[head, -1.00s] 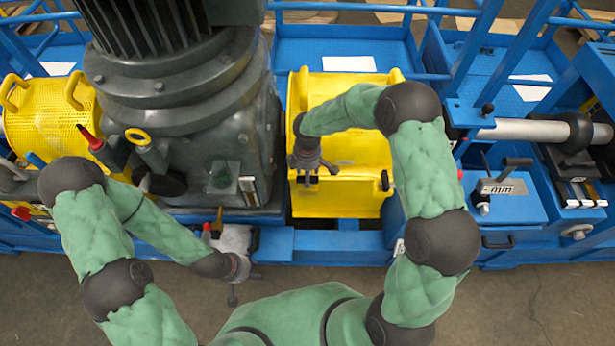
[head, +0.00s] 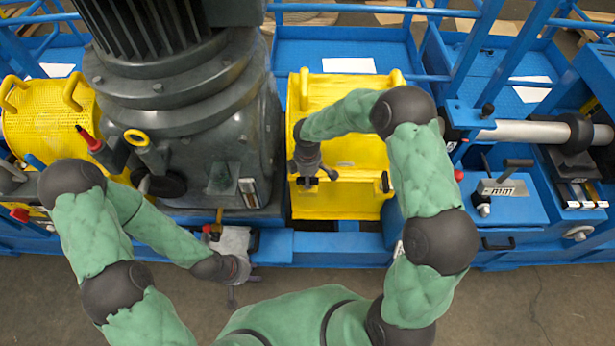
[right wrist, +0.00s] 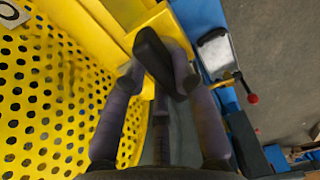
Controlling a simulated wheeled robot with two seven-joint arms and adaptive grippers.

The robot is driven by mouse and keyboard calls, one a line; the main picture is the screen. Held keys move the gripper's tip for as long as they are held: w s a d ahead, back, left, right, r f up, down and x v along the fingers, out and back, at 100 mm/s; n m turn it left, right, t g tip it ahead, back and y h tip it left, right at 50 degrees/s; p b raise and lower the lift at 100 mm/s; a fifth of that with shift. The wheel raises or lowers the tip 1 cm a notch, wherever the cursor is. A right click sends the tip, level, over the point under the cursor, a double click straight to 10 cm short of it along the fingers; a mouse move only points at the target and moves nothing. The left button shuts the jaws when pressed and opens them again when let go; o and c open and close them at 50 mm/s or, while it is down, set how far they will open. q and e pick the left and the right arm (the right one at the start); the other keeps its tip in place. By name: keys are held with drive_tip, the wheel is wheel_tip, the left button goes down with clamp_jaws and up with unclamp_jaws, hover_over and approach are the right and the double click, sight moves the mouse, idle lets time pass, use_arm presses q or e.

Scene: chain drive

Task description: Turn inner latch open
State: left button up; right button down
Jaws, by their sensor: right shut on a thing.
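The yellow guard (head: 345,205) stands in the middle of the blue frame, right of the big grey motor. My right gripper (head: 317,176) is over the guard's front left part. In the head view my gripper hides most of this latch. A second black latch (head: 386,182) shows at the guard's right edge. My left gripper (head: 233,292) hangs low in front of the frame, away from the guard; its finger opening is unclear.
The grey motor (head: 185,110) stands close to the guard's left side. A perforated yellow guard (head: 50,120) is at the far left. A blue box with a black crank (head: 515,168) is at the right. The floor in front (head: 540,310) is clear.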

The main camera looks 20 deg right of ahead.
drive_tip(key=shift+m, duration=0.3)
drive_tip(key=m+b, duration=0.1)
drive_tip(key=m, duration=0.2)
drive_tip(key=shift+d+m+b, duration=0.1)
drive_tip(key=shift+m+b, duration=0.3)
drive_tip(key=m+b, duration=0.1)
drive_tip(key=m, duration=0.3)
drive_tip(key=shift+s+m+b, duration=0.1)
drive_tip(key=shift+m+b, duration=0.2)
drive_tip(key=shift+b, duration=0.05)
drive_tip(key=m+b, duration=0.1)
drive_tip(key=m, duration=0.3)
drive_tip(key=shift+s, duration=0.1)
drive_tip(key=m+b, duration=0.1)
drive_tip(key=m, duration=0.3)
drive_tip(key=shift+s+m+b, duration=0.1)
drive_tip(key=shift+m+b, duration=0.2)
drive_tip(key=shift+b, duration=0.1)
drive_tip(key=c, duration=1)
unclamp_jaws()
